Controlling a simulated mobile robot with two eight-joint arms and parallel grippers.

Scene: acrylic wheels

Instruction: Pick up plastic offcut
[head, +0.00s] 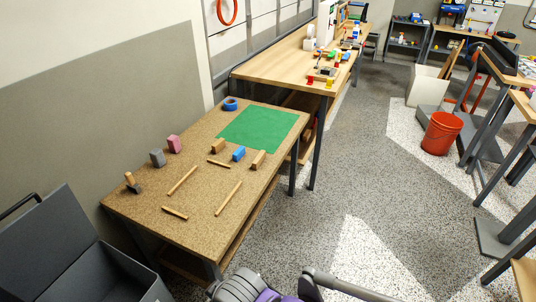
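I cannot tell for sure which piece is the plastic offcut. On the low cork-topped table (150,207), a small blue block (239,153) lies by the near edge of the green mat (258,127), between two wooden blocks (218,146) (258,160). A pink block (174,144) and a grey block (157,158) stand near the wall side. Neither gripper shows; only grey and purple parts, probably of my own arm, show at the bottom edge.
Several wooden sticks (228,198) and a blue tape roll (230,104) lie on the cork-topped table. An open dark box (75,265) stands at the lower left. A longer wooden workbench (275,65) stands beyond. An orange bucket (441,133) stands right; the middle floor is clear.

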